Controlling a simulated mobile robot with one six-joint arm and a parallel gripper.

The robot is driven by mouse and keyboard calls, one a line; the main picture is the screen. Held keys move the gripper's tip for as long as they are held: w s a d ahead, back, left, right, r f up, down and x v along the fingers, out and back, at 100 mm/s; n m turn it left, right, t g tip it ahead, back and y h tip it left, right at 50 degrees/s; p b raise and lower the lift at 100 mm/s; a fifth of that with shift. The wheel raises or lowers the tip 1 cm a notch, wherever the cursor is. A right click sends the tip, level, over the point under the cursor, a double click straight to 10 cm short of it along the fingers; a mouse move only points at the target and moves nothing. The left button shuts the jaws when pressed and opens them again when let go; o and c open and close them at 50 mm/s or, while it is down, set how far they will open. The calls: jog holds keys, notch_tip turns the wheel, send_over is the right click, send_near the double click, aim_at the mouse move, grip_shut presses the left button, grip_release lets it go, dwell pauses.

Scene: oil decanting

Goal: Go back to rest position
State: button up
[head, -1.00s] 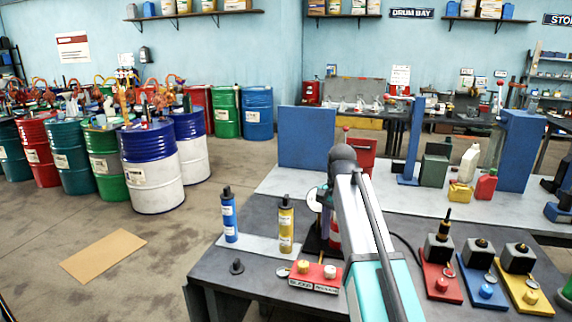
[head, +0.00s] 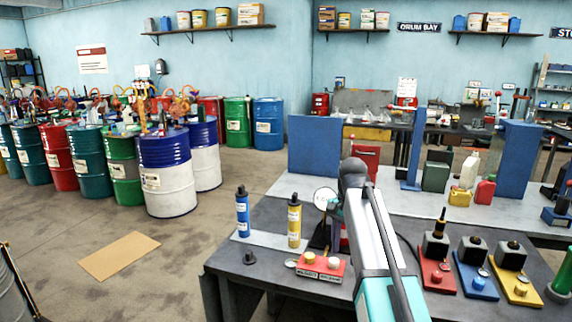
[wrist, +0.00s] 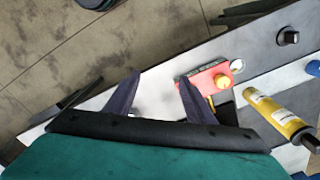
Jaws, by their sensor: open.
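My gripper (wrist: 158,95) shows in the wrist view with its two dark fingers apart and nothing held between them. It is above the workbench edge, left of a red box (wrist: 203,76) with a yellow button. In the head view my arm reaches forward over the grey workbench (head: 262,277); the gripper itself is hidden there. The red box (head: 318,268) sits near the bench's front edge. A blue cylinder (head: 242,214) and a yellow cylinder (head: 294,224) stand upright behind it. The yellow cylinder also shows in the wrist view (wrist: 280,115).
Red (head: 437,275), blue (head: 477,283) and yellow (head: 519,288) bases with dark blocks stand right of my arm. A blue panel (head: 315,145) stands behind. Several drums (head: 166,177) stand on the left. Open floor with a cardboard sheet (head: 119,256) lies between drums and bench.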

jog(key=s+f+g, duration=0.2)
jog(key=s+f, duration=0.3)
jog(key=f, duration=0.7)
jog(key=s+f+g, duration=0.2)
jog(key=s+f, duration=0.4)
jog(key=f, duration=0.5)
jog(key=s+f+g, duration=0.1)
jog(key=s+f, duration=0.4)
jog(key=f, duration=0.7)
jog(key=s+f+n, duration=1)
jog(key=s+f, duration=1.2)
jog(key=s, duration=0.5)
jog(key=shift+n+g, duration=0.4)
